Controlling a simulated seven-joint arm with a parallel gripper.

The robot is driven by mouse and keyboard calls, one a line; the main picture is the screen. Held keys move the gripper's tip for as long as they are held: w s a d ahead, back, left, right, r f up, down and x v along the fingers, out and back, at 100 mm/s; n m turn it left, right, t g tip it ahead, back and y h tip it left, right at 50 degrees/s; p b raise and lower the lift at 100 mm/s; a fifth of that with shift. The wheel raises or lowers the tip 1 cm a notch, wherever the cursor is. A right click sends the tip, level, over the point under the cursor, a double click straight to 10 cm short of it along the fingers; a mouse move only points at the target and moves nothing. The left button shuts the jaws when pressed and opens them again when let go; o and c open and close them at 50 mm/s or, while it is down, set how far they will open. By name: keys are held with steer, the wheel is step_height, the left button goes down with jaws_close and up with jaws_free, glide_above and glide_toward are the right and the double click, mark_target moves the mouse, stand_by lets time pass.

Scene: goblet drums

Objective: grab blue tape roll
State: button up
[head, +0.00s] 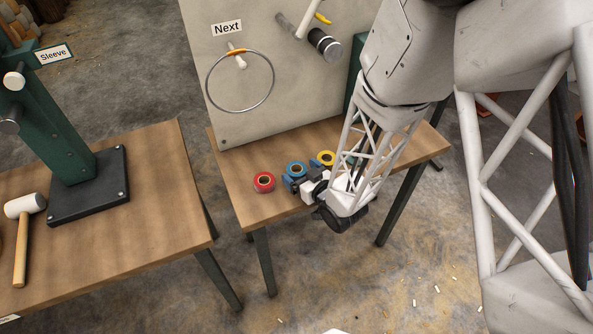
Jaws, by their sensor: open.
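A blue tape roll (295,169) lies on the small wooden table in front of the upright board. The fingers hide part of that edge. I cannot tell whether they touch the roll or reach around it.
The small table (236,189) has bare wood at its left. A pale board (300,100) with a hanging ring (207,88) stands behind the rolls. A left table (140,225) holds a mallet (22,207) and a green post (52,125). A gap separates the tables.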

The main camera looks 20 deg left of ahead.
steer(key=shift+x, duration=0.8)
steer(key=c, duration=1)
steer(key=shift+d+r, duration=0.1)
steer(key=f+v, duration=0.3)
steer(key=v, duration=1.4)
steer(key=shift+s+d+f, duration=0.2)
steer(key=shift+s+d, duration=0.1)
steer(key=shift+d, duration=0.2)
